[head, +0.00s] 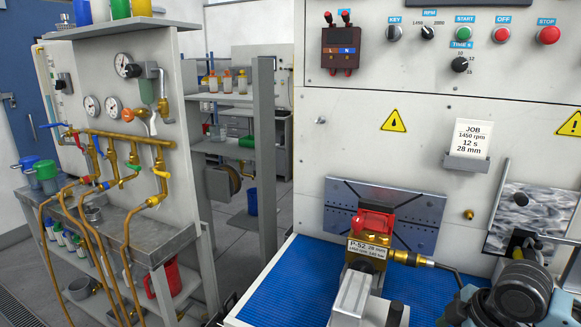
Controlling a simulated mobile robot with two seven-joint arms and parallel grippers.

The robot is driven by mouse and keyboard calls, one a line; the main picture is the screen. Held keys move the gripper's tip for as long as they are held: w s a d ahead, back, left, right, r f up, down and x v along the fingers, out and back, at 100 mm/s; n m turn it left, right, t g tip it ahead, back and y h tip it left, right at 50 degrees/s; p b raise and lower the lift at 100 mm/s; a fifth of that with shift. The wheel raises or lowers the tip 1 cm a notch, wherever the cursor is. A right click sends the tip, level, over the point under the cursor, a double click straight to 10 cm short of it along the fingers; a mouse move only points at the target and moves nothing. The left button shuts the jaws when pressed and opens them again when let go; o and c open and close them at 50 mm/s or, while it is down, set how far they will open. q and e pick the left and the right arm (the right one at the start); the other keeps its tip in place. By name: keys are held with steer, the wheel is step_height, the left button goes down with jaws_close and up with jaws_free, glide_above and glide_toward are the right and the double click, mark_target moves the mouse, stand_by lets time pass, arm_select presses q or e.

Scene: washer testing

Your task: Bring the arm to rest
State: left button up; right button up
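I cannot make out either gripper's fingers in the head view. A dark grey, rounded assembly (520,292) fills the lower right corner; I cannot tell whether it is part of my arm or equipment. A brass pump block (368,250) with a red top (373,222) and a label reading P-52, 28 mm stands on the blue mat (280,285). No fingers show on it. A pale grey block (352,297) is in front of it, cut off by the lower edge.
A control panel (440,50) with switches and buttons rises behind the bench. A job card (472,138) sits in a holder on the wall. A piped test stand (120,140) with gauges and hoses stands left. The blue mat's left part is clear.

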steer(key=s+a+f+m, duration=0.4)
steer(key=s+a+f, duration=0.6)
steer(key=s+f, duration=0.45)
steer(key=s+f+m+g+h, duration=0.1)
steer(key=s+f+m, duration=0.15)
steer(key=s, duration=0.55)
steer(key=s+f+m+g+h, duration=0.1)
steer(key=s+m, duration=0.3)
steer(key=s, duration=0.3)
steer(key=w+a+f+t+y, duration=0.1)
steer(key=w+a+f+t, duration=0.1)
steer(key=w+f+t, duration=0.4)
steer(key=shift+a+f+t, duration=0.2)
steer(key=shift+f+t, duration=0.5)
steer(key=shift+f, duration=1.25)
